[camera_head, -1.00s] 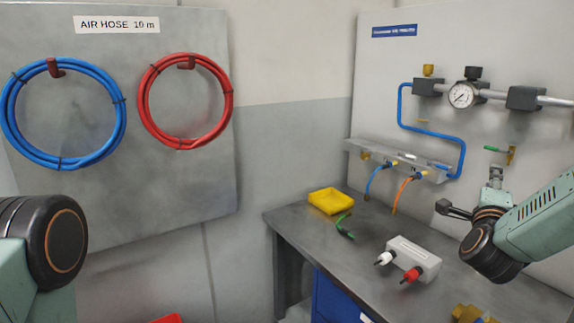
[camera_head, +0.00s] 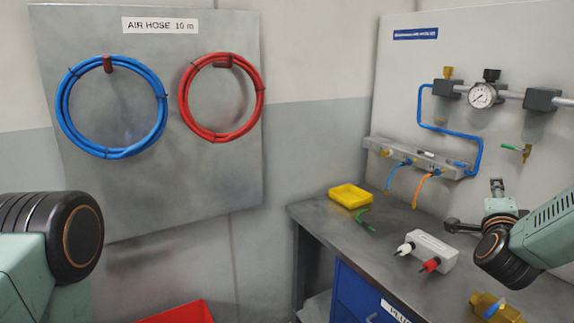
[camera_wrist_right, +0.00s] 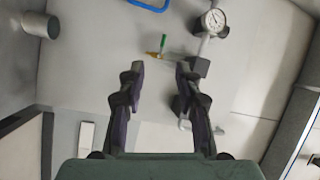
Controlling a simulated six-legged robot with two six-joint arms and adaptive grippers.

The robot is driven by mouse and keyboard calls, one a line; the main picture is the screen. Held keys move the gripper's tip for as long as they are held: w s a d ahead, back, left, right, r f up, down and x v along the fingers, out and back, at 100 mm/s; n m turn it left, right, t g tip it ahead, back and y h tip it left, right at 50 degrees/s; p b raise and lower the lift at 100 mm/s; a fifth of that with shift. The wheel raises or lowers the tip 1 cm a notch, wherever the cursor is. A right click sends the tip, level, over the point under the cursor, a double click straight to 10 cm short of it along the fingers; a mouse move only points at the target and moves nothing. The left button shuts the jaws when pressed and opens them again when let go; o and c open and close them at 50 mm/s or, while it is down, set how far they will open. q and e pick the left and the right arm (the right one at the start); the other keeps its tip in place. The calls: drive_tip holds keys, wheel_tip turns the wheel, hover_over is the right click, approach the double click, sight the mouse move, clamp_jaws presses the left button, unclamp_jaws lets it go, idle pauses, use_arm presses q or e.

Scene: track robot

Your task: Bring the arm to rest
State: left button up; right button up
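My right arm comes in from the right in the head view, over the bench. Its gripper (camera_head: 476,207) is open, seen partly edge-on, with one dark finger pointing left and a grey one pointing up. In the right wrist view the gripper (camera_wrist_right: 160,72) has its two dark fingers spread apart with nothing between them. The wall panel with the gauge lies beyond them. Of my left arm only a dark round joint and a pale green link show at the lower left; its gripper is out of view.
The bench (camera_head: 325,215) bears a yellow tray (camera_head: 350,196), a grey block (camera_head: 434,247) with white and red plugs, and a brass fitting (camera_head: 492,307). Blue (camera_head: 68,105) and red (camera_head: 258,98) hoses hang on the wall. A red bin (camera_head: 180,313) is at the bottom.

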drive_tip(key=s+a+f+n+g+y+b, duration=0.2)
drive_tip(key=s+a+f+n+y, duration=0.25)
drive_tip(key=f, duration=0.55)
drive_tip(key=s+a+f+n+g+y+b, duration=0.1)
drive_tip(key=s+a+f+n+g+y, duration=0.15)
drive_tip(key=a+f+n, duration=0.55)
drive_tip(key=s+a+f+n+g+y+b, duration=0.2)
drive_tip(key=s+a+f, duration=0.25)
drive_tip(key=f, duration=0.75)
drive_tip(key=s+a+f+n+g+b, duration=0.2)
drive_tip(key=s+f+g+b, duration=0.1)
drive_tip(key=s+f, duration=0.4)
drive_tip(key=s+a+f+n+g+y+b, duration=0.1)
drive_tip(key=s+a+f+n+g+b, duration=0.1)
drive_tip(key=s+f, duration=0.6)
drive_tip(key=s+a+f+n+g+y+b, duration=0.1)
drive_tip(key=s+f, duration=0.6)
drive_tip(key=s, duration=0.7)
drive_tip(key=a+n+g+b, duration=0.1)
drive_tip(key=a+g+b, duration=0.1)
drive_tip(key=a+g, duration=0.1)
drive_tip(key=shift+s+f+n+b, duration=0.2)
drive_tip(key=shift+s+n+b, duration=0.05)
drive_tip(key=shift+n+b, duration=0.1)
drive_tip(key=shift+s+d, duration=0.1)
